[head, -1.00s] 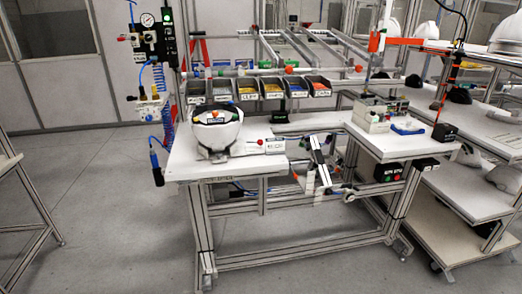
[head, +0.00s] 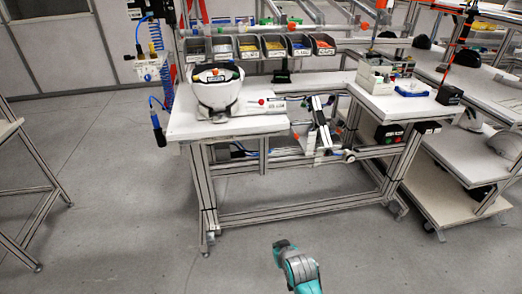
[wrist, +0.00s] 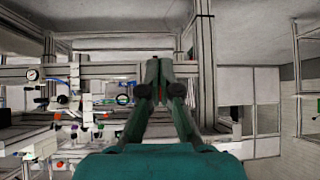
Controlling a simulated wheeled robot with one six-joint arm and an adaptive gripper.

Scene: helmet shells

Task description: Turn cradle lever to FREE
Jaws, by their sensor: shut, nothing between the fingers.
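A white helmet shell (head: 217,94) sits open side up in a dark cradle on the left part of the white workbench (head: 180,126). To its right is a pale base with a small label (head: 277,104). A red knob (head: 262,101) on that base looks like the end of the cradle lever. The lever's setting and the label's words are too small to read. My gripper (wrist: 158,66) is shut and empty in the wrist view, well away from the cradle. My teal arm (head: 299,269) shows at the bottom of the head view.
Several parts bins (head: 273,46) stand behind the cradle. A black tool (head: 158,131) hangs at the bench's left edge. A side table (head: 392,105) with boxes and a wheeled cart (head: 455,190) stand to the right. The floor before the bench is clear.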

